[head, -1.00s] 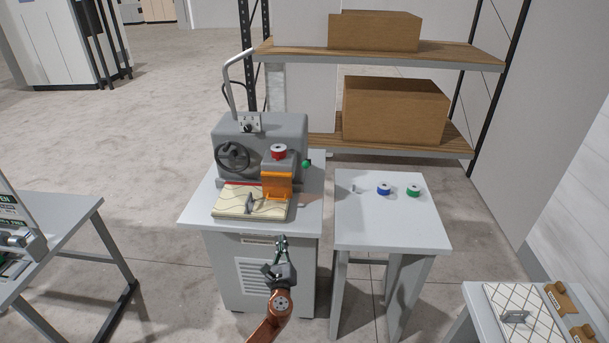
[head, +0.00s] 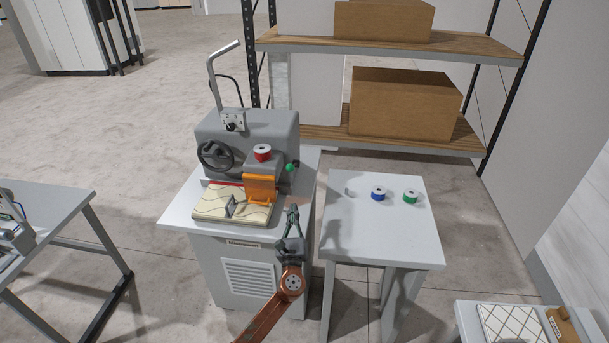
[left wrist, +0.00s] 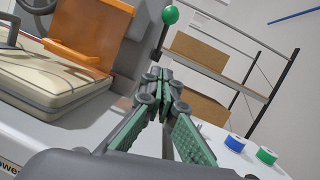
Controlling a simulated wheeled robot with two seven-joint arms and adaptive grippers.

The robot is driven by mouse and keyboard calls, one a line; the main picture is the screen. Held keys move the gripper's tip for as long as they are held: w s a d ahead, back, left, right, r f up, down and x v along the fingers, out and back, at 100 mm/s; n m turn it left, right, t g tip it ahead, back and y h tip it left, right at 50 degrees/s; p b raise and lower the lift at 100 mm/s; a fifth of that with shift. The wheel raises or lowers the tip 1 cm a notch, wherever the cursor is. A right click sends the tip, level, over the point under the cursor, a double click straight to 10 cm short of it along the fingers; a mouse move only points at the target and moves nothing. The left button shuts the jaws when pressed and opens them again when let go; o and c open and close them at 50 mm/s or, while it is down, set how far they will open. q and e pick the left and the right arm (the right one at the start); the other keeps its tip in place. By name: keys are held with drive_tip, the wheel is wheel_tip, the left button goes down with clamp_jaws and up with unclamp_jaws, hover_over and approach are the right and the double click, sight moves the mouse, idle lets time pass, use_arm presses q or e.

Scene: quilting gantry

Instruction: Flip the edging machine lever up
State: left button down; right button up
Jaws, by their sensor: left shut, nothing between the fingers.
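The grey edging machine (head: 255,130) stands on a white cabinet. A lever with a green ball knob (head: 290,168) sticks out at its right side; the knob also shows at the top of the left wrist view (left wrist: 170,15). The machine has an orange guard (head: 260,190), a red spool (head: 262,153) and a cream quilted piece (head: 225,205) in front. My left gripper (head: 292,210) is shut and empty, pointing up near the cabinet's right front edge. In the head view it is below the knob, apart from it. My right gripper is not in view.
A small white table (head: 375,230) to the right holds a blue spool (head: 378,194) and a green spool (head: 410,196). A shelf (head: 390,47) with cardboard boxes stands behind. Another table (head: 50,205) is at the left. Bare floor lies between.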

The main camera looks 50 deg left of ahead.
sight(292, 170)
use_arm(q)
drive_tip(key=shift+x, duration=0.75)
drive_tip(key=w+a+r+p, duration=0.1)
drive_tip(key=w+a+r, duration=0.4)
drive_tip(key=a, duration=0.3)
drive_tip(key=shift+w+r+p, duration=0.3)
drive_tip(key=shift+w+r, duration=0.1)
drive_tip(key=shift+w, duration=0.15)
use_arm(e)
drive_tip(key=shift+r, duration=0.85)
use_arm(q)
drive_tip(key=p, duration=0.3)
drive_tip(key=r+p, duration=0.1)
drive_tip(key=p, duration=0.2)
drive_tip(key=r+h+p, duration=0.1)
drive_tip(key=p, duration=0.1)
drive_tip(key=shift+w+a+r+g+p, duration=0.2)
drive_tip(key=shift+a+r+g+p, duration=0.1)
drive_tip(key=shift+g+p, duration=0.1)
drive_tip(key=shift+f+h+p, duration=0.15)
drive_tip(key=shift+h+p, duration=0.15)
drive_tip(key=shift+p, duration=0.35)
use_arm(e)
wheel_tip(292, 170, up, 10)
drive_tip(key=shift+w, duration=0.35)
